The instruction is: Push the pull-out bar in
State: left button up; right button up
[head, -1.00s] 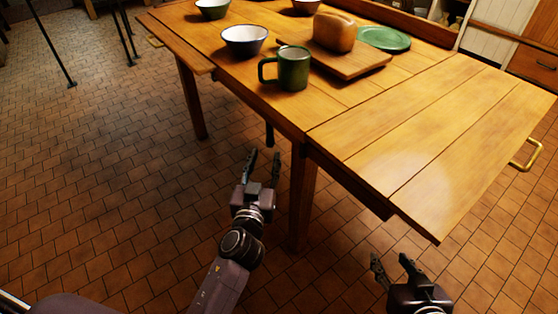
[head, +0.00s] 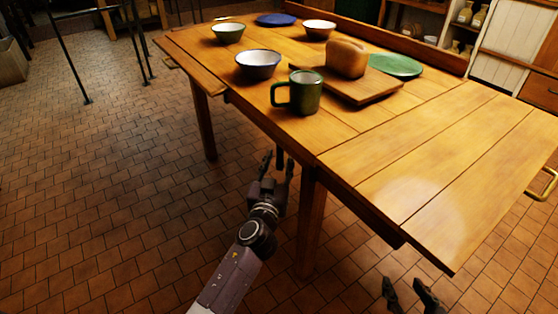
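The wooden table (head: 400,160) has a leaf (head: 455,205) standing out at its near right end, with a brass bar handle (head: 545,184) on its far right edge. Another leaf (head: 190,62) stands out at the left end, with a small brass handle (head: 171,62). I cannot tell for sure which part is the pull-out bar. My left gripper (head: 278,166) is open and empty, low beside the table's near leg and below the tabletop. My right gripper (head: 407,290) is open and empty at the bottom edge, in front of the right leaf; most of it is cut off.
A table leg (head: 309,225) stands right of my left gripper.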

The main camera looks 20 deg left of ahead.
pick_arm(q)
grip_shut()
dwell(0.3)
